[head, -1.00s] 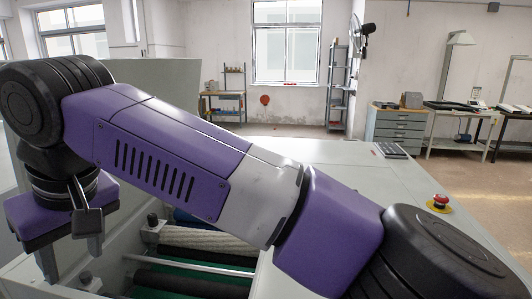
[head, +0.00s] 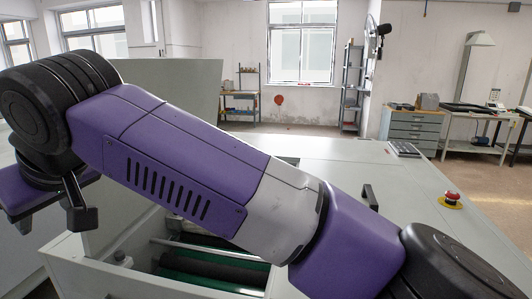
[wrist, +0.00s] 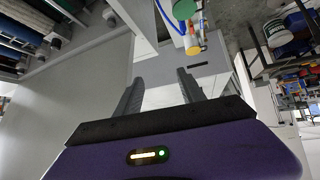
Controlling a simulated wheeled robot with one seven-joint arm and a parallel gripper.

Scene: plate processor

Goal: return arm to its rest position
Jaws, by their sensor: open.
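My purple and black arm crosses the head view from lower right to upper left. My gripper (head: 50,212) is at the far left of the head view, beyond the arm's black joint and partly hidden by it. In the wrist view my gripper (wrist: 160,88) shows two dark fingers standing well apart. Nothing is between them, so it is open and empty. It is clear of any surface that I can make out.
The plate processor (head: 330,180) fills the space under and behind the arm, with rollers in its open bay (head: 205,265). A red emergency button (head: 452,197) sits on its right side. A grey drawer cabinet (head: 412,128) and tables stand farther back. Open floor lies at right.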

